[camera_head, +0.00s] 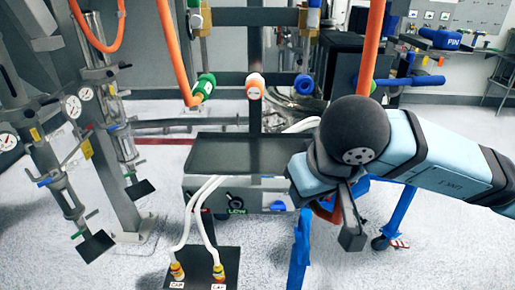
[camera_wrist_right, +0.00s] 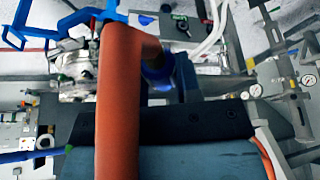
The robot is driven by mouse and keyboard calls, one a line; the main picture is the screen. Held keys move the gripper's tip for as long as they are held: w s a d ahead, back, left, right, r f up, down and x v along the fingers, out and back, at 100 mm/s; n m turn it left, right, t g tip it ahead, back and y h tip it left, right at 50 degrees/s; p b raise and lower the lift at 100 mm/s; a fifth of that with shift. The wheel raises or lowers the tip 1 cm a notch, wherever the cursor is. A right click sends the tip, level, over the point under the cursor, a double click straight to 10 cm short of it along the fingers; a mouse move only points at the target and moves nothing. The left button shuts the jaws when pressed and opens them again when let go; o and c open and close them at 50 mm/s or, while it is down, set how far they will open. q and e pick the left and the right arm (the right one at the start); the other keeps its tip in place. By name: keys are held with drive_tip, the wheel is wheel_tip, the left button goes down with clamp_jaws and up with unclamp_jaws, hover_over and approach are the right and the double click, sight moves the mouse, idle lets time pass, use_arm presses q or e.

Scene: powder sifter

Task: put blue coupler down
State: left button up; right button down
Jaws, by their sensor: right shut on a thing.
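My right arm comes in from the right in the head view. Its gripper (camera_head: 345,215) points down and away in front of the grey box, with its fingers partly hidden by the arm. It is shut on the blue coupler (camera_wrist_right: 158,72), which shows in the right wrist view at the bent end of an orange hose (camera_wrist_right: 122,90). The hose crosses close in front of that camera and hides much of the grip. In the head view the hose (camera_head: 372,45) drops behind the wrist, and the held coupler is hidden. My left gripper is not in view.
A grey box (camera_head: 232,197) with a dark top stands at the middle. Behind it a frame carries green (camera_head: 205,85), white (camera_head: 255,86) and blue (camera_head: 304,84) fittings. Blue legs (camera_head: 299,250) stand beside my gripper. Gauged pipework (camera_head: 75,107) stands at left.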

drive_tip(key=p, duration=0.2)
approach(268, 153)
drive_tip(key=f, duration=0.1)
drive_tip(key=s+f, duration=0.1)
drive_tip(key=f, duration=0.3)
drive_tip(key=shift+s+d+f, duration=0.15)
drive_tip(key=shift+s+d, duration=0.15)
drive_tip(key=shift+s, duration=0.05)
drive_tip(key=w, duration=0.1)
drive_tip(key=w+a, duration=0.1)
drive_tip(key=w, duration=0.1)
drive_tip(key=shift+w+a+p, duration=0.3)
drive_tip(key=shift+w+p, duration=0.05)
drive_tip(key=shift+w, duration=0.05)
drive_tip(key=shift+w+a+f, duration=0.15)
drive_tip(key=shift+f, duration=0.2)
drive_tip(key=shift+f, duration=0.2)
drive_tip(key=c, duration=0.8)
unclamp_jaws()
